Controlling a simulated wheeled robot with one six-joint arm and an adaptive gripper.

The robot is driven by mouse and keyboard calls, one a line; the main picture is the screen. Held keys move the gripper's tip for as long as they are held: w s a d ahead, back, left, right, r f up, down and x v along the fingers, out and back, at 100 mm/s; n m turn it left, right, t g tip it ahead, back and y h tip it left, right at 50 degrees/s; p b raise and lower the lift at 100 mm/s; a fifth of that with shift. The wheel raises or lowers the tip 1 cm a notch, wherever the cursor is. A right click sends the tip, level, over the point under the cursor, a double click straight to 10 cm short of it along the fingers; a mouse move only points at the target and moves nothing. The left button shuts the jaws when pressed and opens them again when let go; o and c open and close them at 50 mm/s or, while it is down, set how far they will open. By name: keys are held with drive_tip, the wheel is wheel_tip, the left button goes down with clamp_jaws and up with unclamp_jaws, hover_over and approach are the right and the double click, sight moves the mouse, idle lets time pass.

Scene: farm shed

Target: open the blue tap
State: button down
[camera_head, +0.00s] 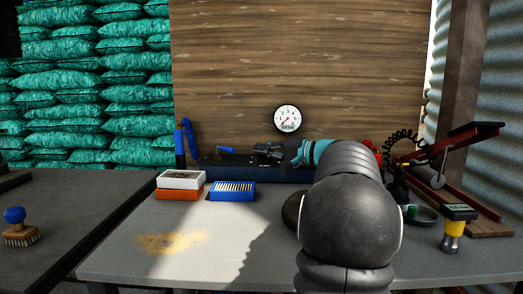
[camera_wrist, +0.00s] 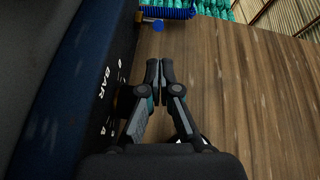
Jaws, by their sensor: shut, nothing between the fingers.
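The blue tap (camera_head: 226,149) sits on top of the dark manifold (camera_head: 235,167) at the back of the table, near its left end. In the wrist view a small blue handle (camera_wrist: 156,24), likely this tap, shows beyond my fingertips. My gripper (camera_head: 262,151) is over the manifold, to the right of the tap and apart from it, with its fingers towards the left. In the wrist view my gripper (camera_wrist: 162,64) has its fingertips together with nothing between them. My arm hides the manifold's right part.
A coiled blue hose (camera_head: 187,138) stands at the manifold's left end. A round gauge (camera_head: 288,118) is above, before the wooden wall (camera_head: 300,55). A white-and-orange box (camera_head: 180,182) and a blue box (camera_head: 232,191) lie in front. The table's front left (camera_head: 190,262) is clear.

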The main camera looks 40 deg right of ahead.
drive_tip(key=x, duration=0.7)
drive_tip(key=shift+a, duration=0.1)
